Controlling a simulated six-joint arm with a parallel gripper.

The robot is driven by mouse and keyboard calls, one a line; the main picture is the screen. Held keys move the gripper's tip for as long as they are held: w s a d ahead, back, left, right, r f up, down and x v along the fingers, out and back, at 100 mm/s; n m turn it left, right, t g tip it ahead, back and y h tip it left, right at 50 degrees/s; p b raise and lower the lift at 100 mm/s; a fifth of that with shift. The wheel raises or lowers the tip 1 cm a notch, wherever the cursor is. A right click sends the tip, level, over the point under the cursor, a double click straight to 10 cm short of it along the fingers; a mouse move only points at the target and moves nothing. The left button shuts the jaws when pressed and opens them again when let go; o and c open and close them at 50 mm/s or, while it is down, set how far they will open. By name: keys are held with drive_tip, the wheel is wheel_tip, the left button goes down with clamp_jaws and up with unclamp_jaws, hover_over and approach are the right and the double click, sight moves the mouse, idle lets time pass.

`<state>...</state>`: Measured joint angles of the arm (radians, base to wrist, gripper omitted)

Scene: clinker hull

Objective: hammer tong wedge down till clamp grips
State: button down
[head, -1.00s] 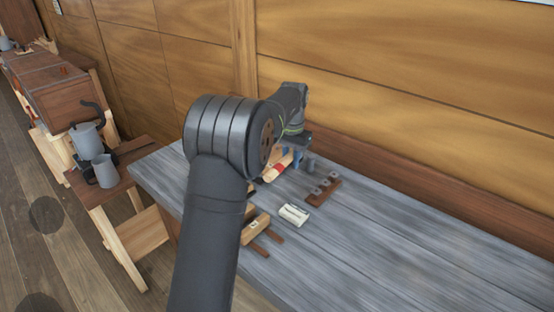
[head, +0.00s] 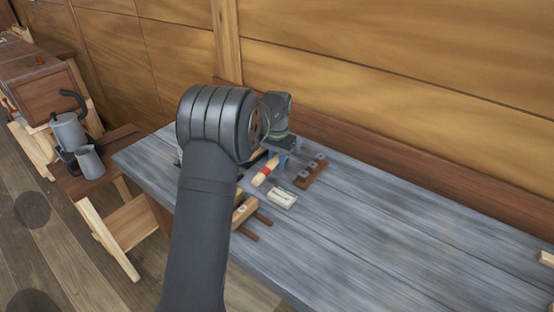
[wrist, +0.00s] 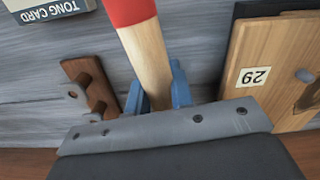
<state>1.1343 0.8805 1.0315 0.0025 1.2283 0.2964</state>
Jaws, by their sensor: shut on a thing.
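My gripper (wrist: 160,95) has blue fingers, shut on a pale wooden handle with a red band (wrist: 148,62). The handle also shows in the head view (head: 264,174), tilted beside my wrist. Its far end leaves the wrist view, so any hammer head is hidden. A wooden piece labelled 29 (wrist: 268,55), with a grey peg and dark slot, lies right of the gripper in the wrist view. I cannot tell whether it is part of the tong. In the head view, a wooden block with dark bars (head: 244,211) is partly behind my arm. No wedge is clearly visible.
A brown rack with grey pegs (head: 312,172) and a pale card holder (head: 282,199) stand near the handle; the holder reads "TONG CARD" in the wrist view (wrist: 50,8). Grey jugs (head: 88,161) stand on a side table.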

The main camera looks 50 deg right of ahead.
drive_tip(key=shift+f, duration=0.4)
idle(0.3)
drive_tip(key=c, duration=1.2)
unclamp_jaws()
drive_tip(key=shift+f, duration=0.1)
drive_tip(key=shift+r, duration=4.05)
